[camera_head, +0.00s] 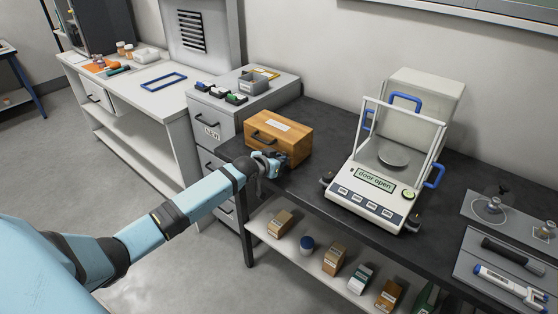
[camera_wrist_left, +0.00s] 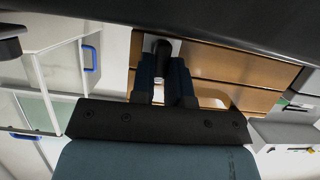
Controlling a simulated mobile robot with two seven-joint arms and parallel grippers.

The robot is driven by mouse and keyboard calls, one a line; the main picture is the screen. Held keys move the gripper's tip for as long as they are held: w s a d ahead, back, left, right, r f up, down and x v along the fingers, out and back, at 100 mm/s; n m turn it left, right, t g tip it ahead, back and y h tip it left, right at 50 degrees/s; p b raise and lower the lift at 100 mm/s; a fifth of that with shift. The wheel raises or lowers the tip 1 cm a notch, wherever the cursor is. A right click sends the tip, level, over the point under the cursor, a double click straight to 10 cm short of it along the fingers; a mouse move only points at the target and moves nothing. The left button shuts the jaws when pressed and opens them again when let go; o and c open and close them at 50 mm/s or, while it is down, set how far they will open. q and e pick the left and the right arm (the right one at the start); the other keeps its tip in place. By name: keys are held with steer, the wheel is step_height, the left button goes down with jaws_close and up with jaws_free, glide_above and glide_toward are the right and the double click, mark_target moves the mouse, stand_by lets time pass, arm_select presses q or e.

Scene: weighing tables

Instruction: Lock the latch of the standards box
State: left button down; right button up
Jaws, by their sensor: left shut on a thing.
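The standards box (camera_head: 278,138) is a closed wooden box with a pale label on its lid, at the left end of the dark bench. It also shows in the left wrist view (camera_wrist_left: 235,65), with a seam running across its wood. My left gripper (camera_head: 272,160) is at the front of the box. In the left wrist view its two fingers (camera_wrist_left: 167,70) are close together around a small dark part, which looks like the latch (camera_wrist_left: 162,45). The fingers mostly hide it, so its exact position is unclear. My right gripper is not in view.
The balance (camera_head: 372,180) stands on the dark bench (camera_head: 318,150) to the right of the box, its display reading "door open". A grey drawer cabinet (camera_head: 213,130) adjoins on the left. Small boxes stand on the shelf below (camera_head: 262,215). Grey mats with tools lie far right.

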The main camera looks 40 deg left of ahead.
arm_select(q)
steer(key=c, duration=1.1)
jaws_free()
steer(key=shift+s, duration=0.1)
steer(key=v, duration=1.3)
steer(key=shift+s+r, duration=0.25)
steer(key=shift+s, duration=0.05)
steer(key=s+d+f+g+p, duration=0.1)
steer(key=s+d+f+p, duration=0.1)
steer(key=s+d, duration=0.6)
steer(key=s+d+f+m+h+p, duration=0.1)
steer(key=s+d+f+p, duration=0.2)
steer(key=s+d+p, duration=0.2)
steer(key=s+d+f+m+g+h+p, duration=0.1)
steer(key=s+d+p, duration=0.3)
steer(key=s+d, duration=0.8)
steer(key=shift+s+d+f+g, duration=0.1)
steer(key=shift+f+g, duration=0.05)
steer(key=shift+f, duration=0.25)
steer(key=shift+s+d+f+g, duration=0.1)
steer(key=shift+d+f+g, duration=0.05)
steer(key=shift+f, duration=0.25)
